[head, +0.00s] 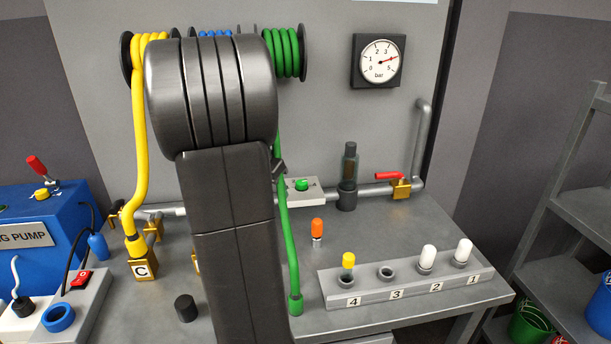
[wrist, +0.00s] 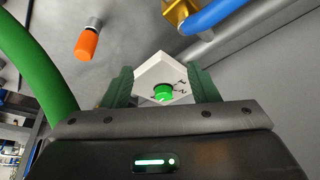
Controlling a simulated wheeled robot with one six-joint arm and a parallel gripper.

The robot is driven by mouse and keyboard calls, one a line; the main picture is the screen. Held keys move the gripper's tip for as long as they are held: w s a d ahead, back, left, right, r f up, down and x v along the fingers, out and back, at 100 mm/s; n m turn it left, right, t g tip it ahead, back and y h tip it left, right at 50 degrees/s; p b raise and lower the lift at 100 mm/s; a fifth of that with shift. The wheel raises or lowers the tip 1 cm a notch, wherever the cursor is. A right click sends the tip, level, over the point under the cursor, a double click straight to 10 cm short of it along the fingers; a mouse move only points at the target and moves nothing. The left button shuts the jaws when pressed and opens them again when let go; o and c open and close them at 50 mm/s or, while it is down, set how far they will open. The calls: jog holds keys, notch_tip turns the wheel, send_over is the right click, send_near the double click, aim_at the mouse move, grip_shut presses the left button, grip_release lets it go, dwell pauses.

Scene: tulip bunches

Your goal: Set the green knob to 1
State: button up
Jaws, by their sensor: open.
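The green knob (head: 301,184) sits on a small white box (head: 312,193) on the grey bench, partly behind my arm in the head view. In the wrist view the green knob (wrist: 163,92) and its white plate (wrist: 178,70) appear between my two fingers. My gripper (wrist: 161,88) is open, with the fingers apart on either side of the knob and nothing held. I cannot tell whether they touch the box. Small dark marks show on the plate beside the knob, too small to read surely. The knob's setting is unclear.
A green hose (head: 287,230) hangs close to my arm; it also shows in the wrist view (wrist: 38,70). An orange-capped piece (head: 317,228) stands near the box. A numbered rack (head: 400,291), a dark cylinder (head: 348,165) and a red-handled valve (head: 400,187) are to the right.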

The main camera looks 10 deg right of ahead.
jog(key=p, duration=0.3)
send_over(302, 182)
jog(key=s+a, duration=0.2)
jog(key=shift+r, duration=0.15)
jog(key=x, duration=0.4)
jog(key=shift+w+r, duration=0.1)
jog(key=shift+w, duration=0.05)
jog(key=shift+w+d+f, duration=0.2)
jog(key=shift+d+f, duration=0.05)
jog(key=shift+f, duration=0.4)
jog(key=shift+c, duration=0.4)
jog(key=c, duration=0.9)
